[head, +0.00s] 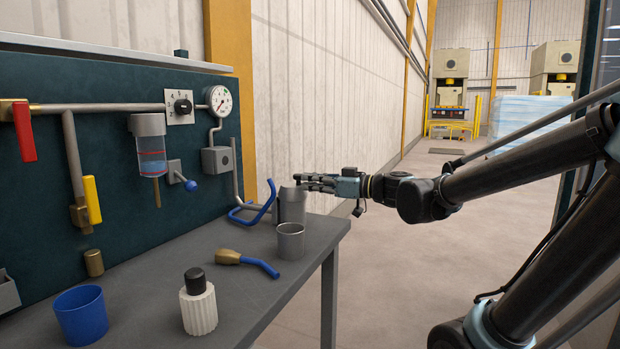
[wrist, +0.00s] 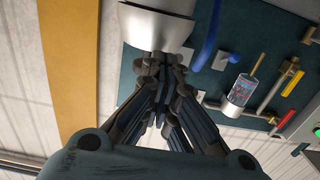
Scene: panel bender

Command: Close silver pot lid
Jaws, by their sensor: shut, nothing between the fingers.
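A silver pot (head: 292,208) stands near the far right end of the workbench, beside a bent blue tube or handle (head: 252,214). My gripper (head: 303,181) is shut and empty, reaching in from the right at the height of the pot's top. In the wrist view my gripper (wrist: 162,62) points at a silver surface (wrist: 150,28), which seems to be the pot. The fingertips are right by its edge; I cannot tell whether they touch. The gripper covers part of the pot's top, so the lid and its angle cannot be made out.
On the workbench (head: 245,292) are a grey cup (head: 290,241), a brass and blue tool (head: 240,261), a white ribbed bottle (head: 198,304) and a blue cup (head: 82,312). A dark panel (head: 110,170) with pipes, valves and a gauge stands behind. Open floor lies right of the bench.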

